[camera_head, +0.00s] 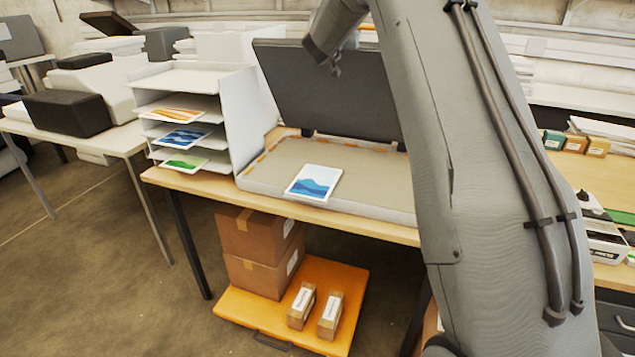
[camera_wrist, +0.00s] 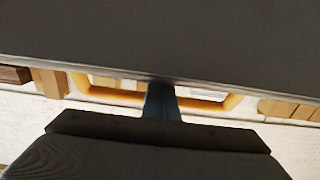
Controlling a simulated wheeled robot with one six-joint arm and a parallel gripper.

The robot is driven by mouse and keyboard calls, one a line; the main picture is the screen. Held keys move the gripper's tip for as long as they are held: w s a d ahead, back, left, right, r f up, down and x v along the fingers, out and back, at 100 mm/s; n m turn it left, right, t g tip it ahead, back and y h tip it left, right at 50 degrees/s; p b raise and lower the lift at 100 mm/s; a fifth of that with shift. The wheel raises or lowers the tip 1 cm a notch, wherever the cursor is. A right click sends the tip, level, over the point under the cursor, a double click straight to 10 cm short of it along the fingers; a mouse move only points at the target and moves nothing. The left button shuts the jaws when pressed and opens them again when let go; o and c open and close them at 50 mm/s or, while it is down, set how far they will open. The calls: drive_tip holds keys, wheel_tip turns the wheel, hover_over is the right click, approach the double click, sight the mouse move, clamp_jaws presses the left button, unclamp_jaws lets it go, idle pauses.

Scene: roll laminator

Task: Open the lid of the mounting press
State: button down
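The mounting press stands on the wooden table, its dark grey lid (camera_head: 325,92) raised and leaning back on its hinges. Its beige platen (camera_head: 370,175) is exposed. The lid's dark face and edge (camera_wrist: 110,40) fill the top of the wrist view. An orange loop handle (camera_wrist: 232,103) shows just below that edge. My gripper (camera_wrist: 161,88) reaches up to the edge, with its narrow dark fingers crossing in front of the handle's middle. They look like one strip, so whether they grip the bar is unclear. In the head view my arm hides the press's right side.
A print with blue waves (camera_head: 314,181) lies at the platen's front. A white paper rack (camera_head: 237,120) stands close to the left. Cardboard boxes (camera_head: 262,240) sit on an orange cart (camera_head: 263,315) below. Small boxes (camera_head: 575,144) stand at the right. Floor is open at left.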

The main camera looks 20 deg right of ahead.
drive_tip(key=r+v, duration=0.1)
drive_tip(key=v, duration=1.1)
drive_tip(key=shift+r, duration=0.15)
idle(0.3)
drive_tip(key=s+a+f+n+g+y+b, duration=0.1)
drive_tip(key=s+a+f+n+y+b, duration=0.2)
drive_tip(key=f, duration=0.5)
drive_tip(key=s+a+f+n+g+y+b, duration=0.1)
drive_tip(key=s+a+f+g+y, duration=0.15)
drive_tip(key=s+a+f, duration=0.5)
drive_tip(key=s+a+f+n+g+y+b, duration=0.1)
drive_tip(key=s+a+f+n+y+b, duration=0.2)
drive_tip(key=f, duration=0.7)
drive_tip(key=s+f+g+b, duration=0.1)
drive_tip(key=s+f+g, duration=0.2)
drive_tip(key=s+f, duration=0.3)
drive_tip(key=s+f+g+y+b, duration=0.1)
drive_tip(key=s+f, duration=0.5)
drive_tip(key=s, duration=0.7)
drive_tip(key=s+f+g+y+b, duration=0.1)
drive_tip(key=s+f+g+b, duration=0.1)
drive_tip(key=s+f+g, duration=0.2)
drive_tip(key=s+f, duration=0.3)
drive_tip(key=s, duration=0.3)
drive_tip(key=shift+s+g, duration=0.35)
